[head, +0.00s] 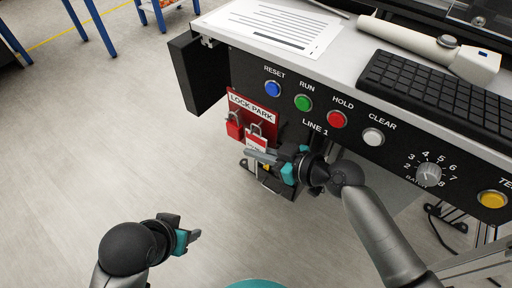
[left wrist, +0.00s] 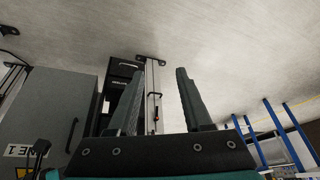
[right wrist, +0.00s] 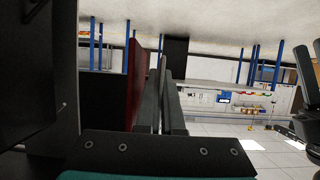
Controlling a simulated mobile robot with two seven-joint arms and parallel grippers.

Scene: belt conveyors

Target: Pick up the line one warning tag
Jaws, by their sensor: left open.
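A red padlock (head: 234,128) hangs left of the tag. The console panel has coloured buttons, including a blue one (head: 272,88), and a dial (head: 429,174). A keyboard (head: 440,95), a white handheld device (head: 430,45) and a paper sheet (head: 275,25) lie on top.

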